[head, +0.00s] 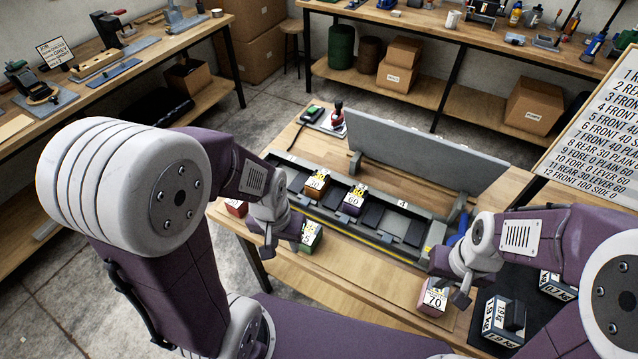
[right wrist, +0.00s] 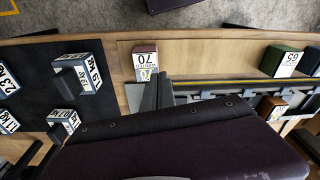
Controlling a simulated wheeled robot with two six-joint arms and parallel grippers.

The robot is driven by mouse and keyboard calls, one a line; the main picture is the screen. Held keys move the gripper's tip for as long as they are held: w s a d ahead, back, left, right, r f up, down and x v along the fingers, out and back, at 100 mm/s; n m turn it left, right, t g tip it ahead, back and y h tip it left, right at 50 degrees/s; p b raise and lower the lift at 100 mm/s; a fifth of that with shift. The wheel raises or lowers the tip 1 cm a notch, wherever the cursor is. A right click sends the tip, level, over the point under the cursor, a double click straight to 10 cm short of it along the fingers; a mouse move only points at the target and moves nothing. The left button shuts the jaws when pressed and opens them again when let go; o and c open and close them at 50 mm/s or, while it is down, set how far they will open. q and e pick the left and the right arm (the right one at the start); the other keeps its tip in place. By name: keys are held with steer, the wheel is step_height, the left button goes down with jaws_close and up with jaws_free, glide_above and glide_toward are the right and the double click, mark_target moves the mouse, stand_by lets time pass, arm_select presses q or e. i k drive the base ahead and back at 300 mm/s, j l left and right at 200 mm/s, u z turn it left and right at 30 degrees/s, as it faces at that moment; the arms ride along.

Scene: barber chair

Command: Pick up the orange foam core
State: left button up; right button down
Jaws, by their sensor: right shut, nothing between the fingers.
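An orange-brown block with a white and yellow label (head: 317,183) sits in a left slot of the long grey tray (head: 398,243). My right gripper (head: 461,297) is shut and empty, low over the table's front right. It is beside a pinkish block marked 70 (head: 432,298), which lies by the fingers in the right wrist view (right wrist: 146,62). My left gripper (head: 281,247) looks open and empty, in front of the tray beside a green block (head: 310,237).
A grey upright panel (head: 430,150) stands behind the tray. Labelled weights (head: 502,322) lie on a black mat at the right. A red block (head: 236,207) is at the left edge.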

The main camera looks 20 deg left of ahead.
mark_target(318, 183)
steer(key=j, duration=1.3)
steer(key=i+j, duration=0.15)
steer(key=j, duration=1.15)
